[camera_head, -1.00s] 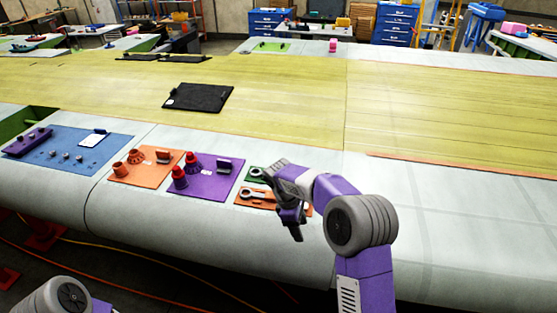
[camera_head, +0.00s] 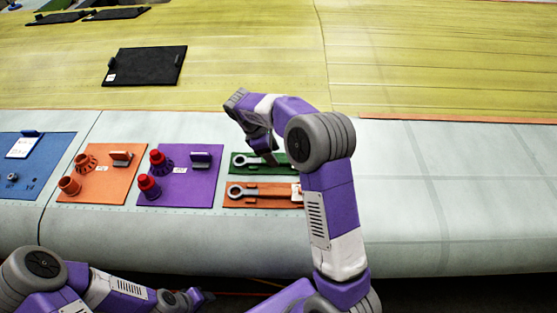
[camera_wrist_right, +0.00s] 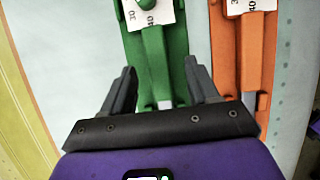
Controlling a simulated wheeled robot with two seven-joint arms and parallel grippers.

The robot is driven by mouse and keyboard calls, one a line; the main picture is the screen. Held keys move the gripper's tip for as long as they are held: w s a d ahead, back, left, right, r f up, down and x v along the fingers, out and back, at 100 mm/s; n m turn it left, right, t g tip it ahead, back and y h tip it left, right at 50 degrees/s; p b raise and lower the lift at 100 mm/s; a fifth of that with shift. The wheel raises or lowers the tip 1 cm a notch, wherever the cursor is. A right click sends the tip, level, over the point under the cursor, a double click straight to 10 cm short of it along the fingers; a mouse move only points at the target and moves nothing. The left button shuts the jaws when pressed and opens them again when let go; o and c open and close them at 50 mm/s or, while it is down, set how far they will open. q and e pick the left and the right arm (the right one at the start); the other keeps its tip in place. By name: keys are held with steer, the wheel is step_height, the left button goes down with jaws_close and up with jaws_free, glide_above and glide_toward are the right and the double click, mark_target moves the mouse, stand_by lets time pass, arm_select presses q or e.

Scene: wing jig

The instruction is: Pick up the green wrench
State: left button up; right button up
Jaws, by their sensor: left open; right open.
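The green board (camera_head: 284,169) lies on the wing's pale edge, with a ring-ended wrench (camera_head: 240,160) on it, its ring end at left. My right gripper (camera_head: 270,160) is over this board and hides part of the wrench. In the right wrist view, the green board (camera_wrist_right: 132,62) runs between the open fingers of my right gripper (camera_wrist_right: 162,72), with a raised green piece (camera_wrist_right: 152,50) along it. The fingers hold nothing; their exact height above it is unclear. My left gripper (camera_head: 203,297) is low at the front, small and empty-looking.
An orange board (camera_head: 262,204) with another wrench (camera_head: 234,192) lies just in front of the green one and beside it in the wrist view. Purple (camera_head: 208,187), orange (camera_head: 98,190) and blue (camera_head: 40,170) boards with parts stand to the left. The wing surface to the right is clear.

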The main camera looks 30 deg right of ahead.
mark_target(284, 161)
steer(key=shift+x, duration=1.45)
steer(key=shift+w, duration=0.1)
jaws_close()
